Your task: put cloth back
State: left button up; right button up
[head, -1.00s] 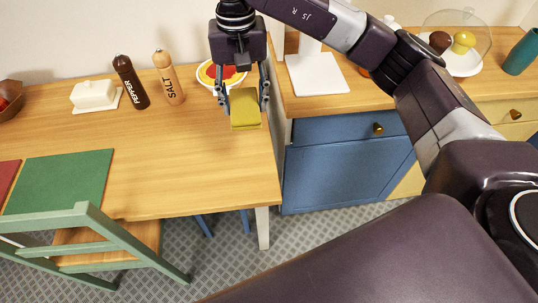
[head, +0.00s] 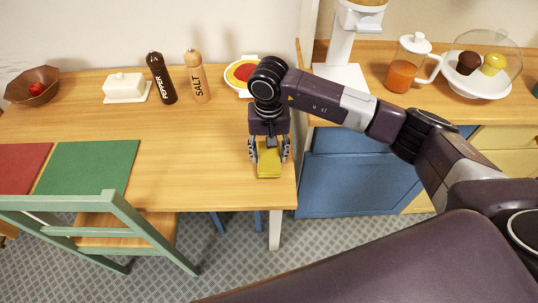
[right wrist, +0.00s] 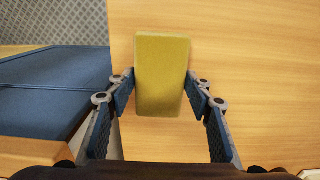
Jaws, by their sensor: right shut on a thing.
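A yellow folded cloth (head: 269,163) is at the right end of the wooden table (head: 205,145), near the front corner. My right gripper (head: 269,152) is shut on it from above, pointing down. In the right wrist view, the cloth (right wrist: 161,75) sits between the two fingertips of the gripper (right wrist: 158,85), with table wood around it. I cannot tell whether the cloth touches the table or hangs just above it. My left gripper is not in view.
A pepper mill (head: 161,78), salt mill (head: 196,76), butter dish (head: 126,88) and plate (head: 235,85) stand at the table's back. Green (head: 90,167) and red (head: 18,165) mats lie left. A blue cabinet (head: 355,180) stands right. The table's middle is clear.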

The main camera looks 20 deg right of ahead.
aim_at(269, 156)
jog(key=shift+f, duration=0.8)
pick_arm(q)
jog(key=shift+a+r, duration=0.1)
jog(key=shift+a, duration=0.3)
pick_arm(e)
jog(key=shift+f, duration=0.2)
jog(key=o, duration=1.2)
jog(key=shift+r, duration=0.1)
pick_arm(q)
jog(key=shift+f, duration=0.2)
pick_arm(e)
jog(key=shift+r, duration=0.35)
pick_arm(q)
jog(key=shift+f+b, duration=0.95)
jog(key=shift+b, duration=0.15)
pick_arm(e)
notch_tip(269, 156, up, 12)
jog(key=shift+f, duration=0.2)
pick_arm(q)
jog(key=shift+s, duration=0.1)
